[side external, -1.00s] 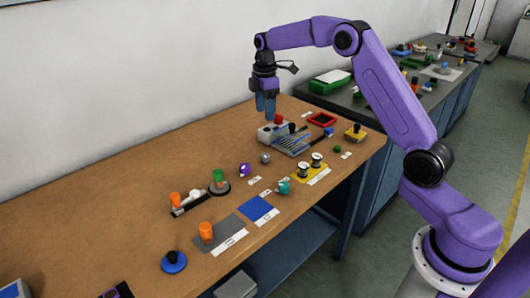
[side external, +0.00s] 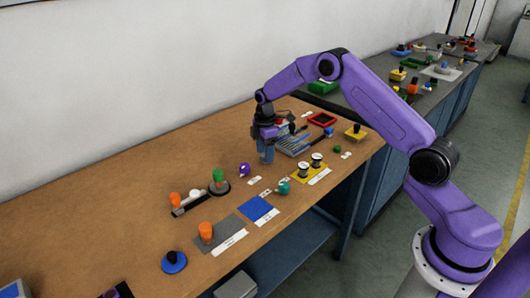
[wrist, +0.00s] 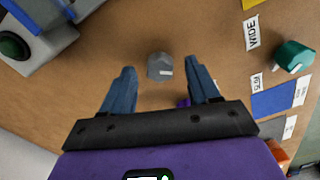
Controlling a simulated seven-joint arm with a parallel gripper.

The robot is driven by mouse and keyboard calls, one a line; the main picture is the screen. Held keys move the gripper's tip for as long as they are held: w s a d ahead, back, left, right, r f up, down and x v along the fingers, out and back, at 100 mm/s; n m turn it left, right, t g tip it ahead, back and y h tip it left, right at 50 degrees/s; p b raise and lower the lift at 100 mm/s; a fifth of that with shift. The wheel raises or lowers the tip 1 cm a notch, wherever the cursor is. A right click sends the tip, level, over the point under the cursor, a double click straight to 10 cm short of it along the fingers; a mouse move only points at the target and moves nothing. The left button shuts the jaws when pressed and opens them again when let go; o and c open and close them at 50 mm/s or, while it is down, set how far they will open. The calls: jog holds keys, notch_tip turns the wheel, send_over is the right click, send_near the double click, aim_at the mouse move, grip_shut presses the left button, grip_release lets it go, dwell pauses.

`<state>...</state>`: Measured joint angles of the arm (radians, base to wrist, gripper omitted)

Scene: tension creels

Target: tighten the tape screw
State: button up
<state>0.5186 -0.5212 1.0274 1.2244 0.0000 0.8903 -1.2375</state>
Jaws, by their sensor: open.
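A small grey knob (wrist: 159,66) with a white mark sits on the table, between and just beyond my fingertips in the wrist view. My gripper (side external: 266,160) is open and points down over the knob's place. Its fingers hide the knob in the side view. I cannot tell from the picture whether the fingers reach down around it. A purple knob (side external: 244,170) stands to the left, and it shows partly behind the right finger in the wrist view (wrist: 183,103). A teal knob (side external: 284,187) stands nearer the front edge. I can read no label naming the tape screw.
A grey device with slanted rods (side external: 292,141) lies just behind my gripper. A yellow plate with two spools (side external: 310,172) is to the right. A blue square (side external: 258,208) and a green-topped post (side external: 218,181) are to the left. The table's far left is mostly clear.

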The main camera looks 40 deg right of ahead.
jog(key=shift+f, duration=0.3)
jog(key=c, duration=1)
jog(key=shift+c, duration=0.2)
